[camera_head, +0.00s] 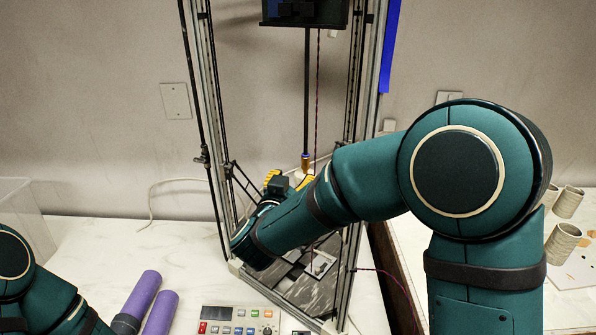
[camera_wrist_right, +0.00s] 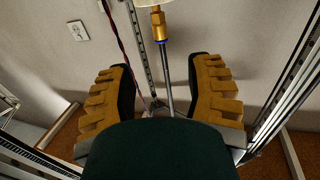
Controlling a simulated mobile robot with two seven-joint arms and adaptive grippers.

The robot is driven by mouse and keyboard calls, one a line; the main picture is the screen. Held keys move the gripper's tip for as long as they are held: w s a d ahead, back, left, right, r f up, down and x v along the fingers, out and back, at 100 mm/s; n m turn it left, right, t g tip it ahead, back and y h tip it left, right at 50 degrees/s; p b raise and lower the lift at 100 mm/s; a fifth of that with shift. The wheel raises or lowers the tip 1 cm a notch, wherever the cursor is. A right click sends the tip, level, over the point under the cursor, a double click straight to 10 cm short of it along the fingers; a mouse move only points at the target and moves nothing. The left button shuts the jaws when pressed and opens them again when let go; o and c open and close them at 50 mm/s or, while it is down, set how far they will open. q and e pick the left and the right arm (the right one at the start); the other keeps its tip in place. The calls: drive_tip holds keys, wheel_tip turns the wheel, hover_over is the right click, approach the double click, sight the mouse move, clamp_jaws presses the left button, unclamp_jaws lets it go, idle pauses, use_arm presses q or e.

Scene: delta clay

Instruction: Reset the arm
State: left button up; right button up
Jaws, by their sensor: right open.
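My right arm (camera_head: 370,180) is bent and reaches from the right into the tall delta clay printer frame (camera_head: 207,100). My right gripper (camera_head: 289,181) shows small yellow finger parts inside the frame, partly hidden by my own wrist. In the right wrist view my right gripper (camera_wrist_right: 158,68) has its two yellow and black fingers wide apart. The brass nozzle fitting (camera_wrist_right: 158,24) and a thin metal rod show between and beyond the fingers; contact cannot be told. Only part of my left arm (camera_head: 45,298) shows at the lower left, without its gripper.
Frame posts stand close around my right wrist. A control panel (camera_head: 235,318) sits at the front of the white table (camera_head: 95,240). Purple cylinders (camera_head: 141,294) lie left of it. Ribbed clay cups (camera_head: 563,238) lie on the right table. A dark carriage (camera_head: 304,12) hangs above.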

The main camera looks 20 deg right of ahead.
drive_tip(key=shift+s+a, duration=0.25)
drive_tip(key=shift+s, duration=0.15)
wheel_tip(320, 180, down, 22)
drive_tip(key=s+a+n+g+y, duration=0.15)
drive_tip(key=n+g+y, duration=0.25)
drive_tip(key=y, duration=0.4)
drive_tip(key=s+f+g+y, duration=0.1)
drive_tip(key=s+f, duration=0.2)
drive_tip(key=f, duration=0.1)
drive_tip(key=s+f+g+y, duration=0.1)
drive_tip(key=s+f+g, duration=0.1)
drive_tip(key=s+f, duration=0.2)
drive_tip(key=s+a+f+g+y, duration=0.1)
drive_tip(key=s+f+g, duration=0.1)
drive_tip(key=s+f, duration=0.2)
drive_tip(key=shift+s+f, duration=0.1)
drive_tip(key=shift+f, duration=0.2)
drive_tip(key=s+a+f+g+y, duration=0.1)
drive_tip(key=s+f+g, duration=0.3)
drive_tip(key=s, duration=0.7)
drive_tip(key=shift+f+g+y, duration=0.4)
drive_tip(key=shift+f+y, duration=0.1)
drive_tip(key=shift+f, duration=0.05)
